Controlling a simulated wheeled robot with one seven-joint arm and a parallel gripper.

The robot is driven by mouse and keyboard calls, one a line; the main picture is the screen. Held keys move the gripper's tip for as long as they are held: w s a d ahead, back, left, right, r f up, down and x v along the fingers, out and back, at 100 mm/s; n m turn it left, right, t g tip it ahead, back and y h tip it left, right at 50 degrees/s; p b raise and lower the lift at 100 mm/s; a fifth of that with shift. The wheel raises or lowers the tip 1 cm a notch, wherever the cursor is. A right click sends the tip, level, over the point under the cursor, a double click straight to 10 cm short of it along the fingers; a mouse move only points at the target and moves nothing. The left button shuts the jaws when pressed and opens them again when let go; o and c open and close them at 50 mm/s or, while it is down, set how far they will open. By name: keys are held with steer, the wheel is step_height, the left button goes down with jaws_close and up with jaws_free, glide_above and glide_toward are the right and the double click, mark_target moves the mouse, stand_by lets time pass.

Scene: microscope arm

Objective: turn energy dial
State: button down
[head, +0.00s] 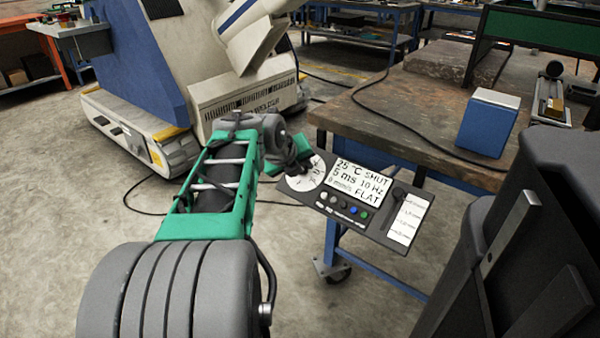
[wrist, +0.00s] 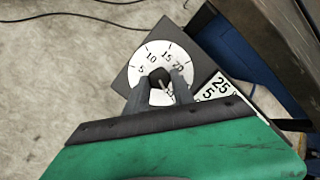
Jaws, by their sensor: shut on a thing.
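The energy dial is a dark knob (wrist: 157,80) on a round white scale plate (wrist: 145,63) with numbers such as 5, 10, 15 and 20. It sits at the left end of a dark control panel (head: 372,235). My gripper (wrist: 159,88) is at the dial, its two fingers shut on the knob from either side. In the head view the white scale plate (head: 309,178) shows, but my gripper and wrist hide the knob. The panel's display (head: 361,183) reads 25 °C, SHUT, 5 ms, 10 Hz, FLAT.
Several coloured buttons (head: 342,208) lie below the display, and a slider with a white label (head: 408,218) is at the panel's right. A workbench (head: 395,115) with a blue box (head: 489,122) stands behind. Open concrete floor lies left of the panel.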

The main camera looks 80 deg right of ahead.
stand_by(0.3)
steer(key=c, duration=1.1)
jaws_free()
steer(key=p+v, duration=0.2)
steer(key=v, duration=0.5)
steer(key=shift+a+r, duration=0.2)
steer(key=shift+a, duration=0.15)
